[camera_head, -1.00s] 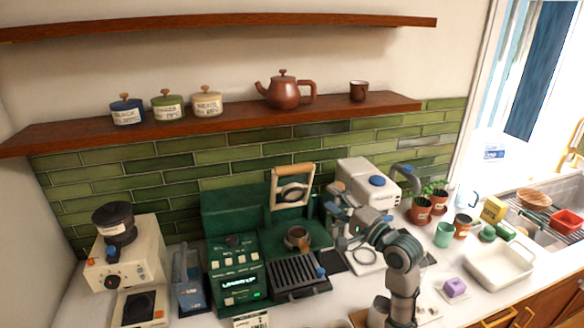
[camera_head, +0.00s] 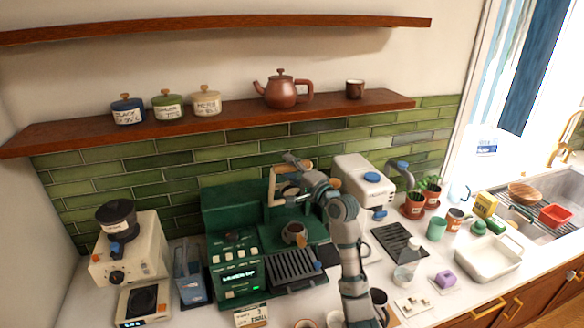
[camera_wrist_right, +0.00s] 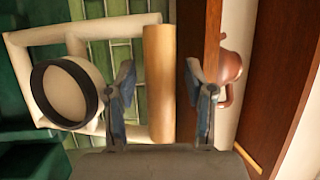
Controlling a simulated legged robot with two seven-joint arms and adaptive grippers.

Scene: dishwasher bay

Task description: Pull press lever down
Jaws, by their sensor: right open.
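The press lever (camera_head: 272,186) is a pale upright frame with a wooden grip, raised at the back of the green press machine (camera_head: 232,215). In the wrist view its wooden handle (camera_wrist_right: 159,95) stands between my right gripper's two fingers (camera_wrist_right: 160,72), with a gap on each side. A round dark-rimmed ring (camera_wrist_right: 68,94) sits on the frame to the left. In the head view my right gripper (camera_head: 290,163) is open at the top of the lever and partly hides it. My left gripper is out of view.
A white machine (camera_head: 352,178) stands close on the right. A shelf with a teapot (camera_head: 283,92) hangs above. A grinder (camera_head: 130,255) is at the left.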

